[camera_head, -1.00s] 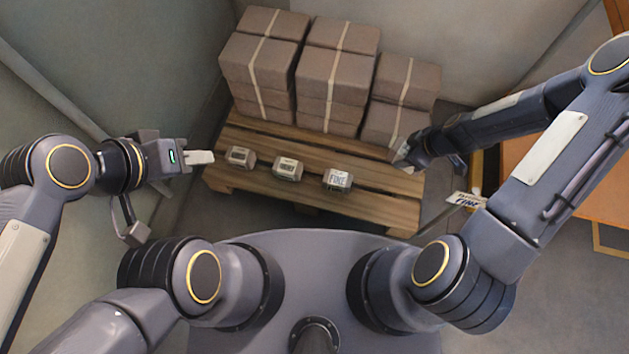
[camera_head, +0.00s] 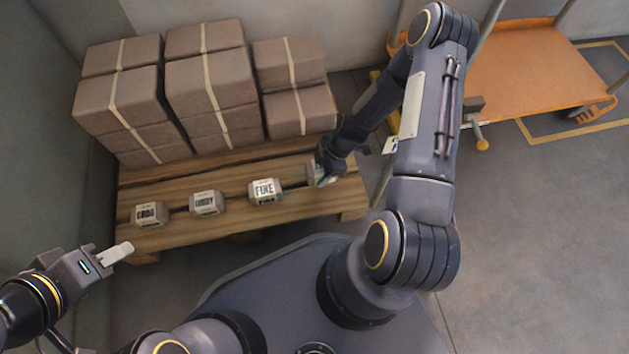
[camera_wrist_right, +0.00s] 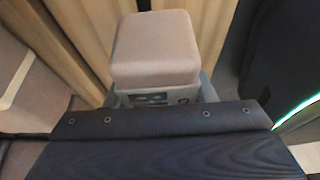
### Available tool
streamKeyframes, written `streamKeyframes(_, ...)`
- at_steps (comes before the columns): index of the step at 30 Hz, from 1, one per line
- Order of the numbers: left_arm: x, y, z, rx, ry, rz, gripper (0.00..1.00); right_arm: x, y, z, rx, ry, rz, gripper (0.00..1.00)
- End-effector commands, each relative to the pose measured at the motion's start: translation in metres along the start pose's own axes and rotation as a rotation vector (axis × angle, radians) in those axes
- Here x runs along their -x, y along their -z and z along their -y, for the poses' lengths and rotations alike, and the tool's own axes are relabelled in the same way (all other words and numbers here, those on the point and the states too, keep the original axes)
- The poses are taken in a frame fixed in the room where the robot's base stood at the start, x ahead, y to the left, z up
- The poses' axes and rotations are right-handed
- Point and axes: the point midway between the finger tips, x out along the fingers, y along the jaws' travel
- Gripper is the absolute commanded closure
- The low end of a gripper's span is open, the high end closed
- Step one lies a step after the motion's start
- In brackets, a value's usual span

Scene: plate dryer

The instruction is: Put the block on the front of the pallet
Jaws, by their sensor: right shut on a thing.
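Three pale, labelled blocks stand in a row along the front of the wooden pallet (camera_head: 240,222): a left block (camera_head: 150,214), a middle block (camera_head: 207,204) and a right block (camera_head: 265,191) whose label reads FINE. My right gripper (camera_head: 322,174) is at the pallet's right end, roughly in line with that row. It is shut on a block, whose pale top (camera_wrist_right: 155,48) and dark label show in the right wrist view. Whether the held block touches the pallet is unclear. My left gripper (camera_head: 118,253) is off the pallet's front left corner, with no block; its finger gap is not visible.
Strapped brown boxes (camera_head: 120,95) are stacked along the back of the pallet; the right stack (camera_head: 300,110) stands close behind my right gripper. An orange cart (camera_head: 530,70) is at the upper right. The floor at the right is clear.

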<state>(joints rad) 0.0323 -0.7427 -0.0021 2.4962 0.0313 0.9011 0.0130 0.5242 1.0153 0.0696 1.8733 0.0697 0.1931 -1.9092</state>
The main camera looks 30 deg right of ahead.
Motion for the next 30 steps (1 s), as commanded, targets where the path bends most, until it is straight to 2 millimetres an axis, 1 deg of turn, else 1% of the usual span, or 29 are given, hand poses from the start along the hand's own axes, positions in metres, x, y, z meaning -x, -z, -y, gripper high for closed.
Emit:
streamKeyframes(1,-0.006,-0.003,0.003,0.000,0.000,0.000,0.64,-0.011,-0.004,-0.001,-0.001,-0.001,-0.001,0.94)
streamKeyframes(3,-0.009,-0.004,0.004,0.000,0.000,0.000,0.64,-0.017,-0.007,-0.001,0.000,-0.002,0.000,0.94)
streamKeyframes(8,-0.011,-0.006,0.005,0.000,0.000,0.000,0.64,-0.025,-0.010,-0.001,-0.001,-0.002,0.000,0.94)
streamKeyframes(15,-0.025,-0.013,0.011,0.000,0.000,0.000,0.64,-0.054,-0.022,-0.001,-0.002,-0.001,-0.001,0.94)
streamKeyframes(26,-0.024,-0.012,0.011,0.000,0.000,0.000,0.64,-0.055,-0.023,-0.001,-0.001,-0.002,-0.001,0.94)
streamKeyframes(27,-0.024,-0.012,0.011,0.000,0.000,0.000,0.64,-0.056,-0.023,-0.001,-0.002,-0.002,0.000,0.47)
streamKeyframes(30,-0.024,-0.012,0.011,0.000,0.000,0.000,0.64,-0.056,-0.023,-0.001,-0.001,-0.002,0.000,0.34)
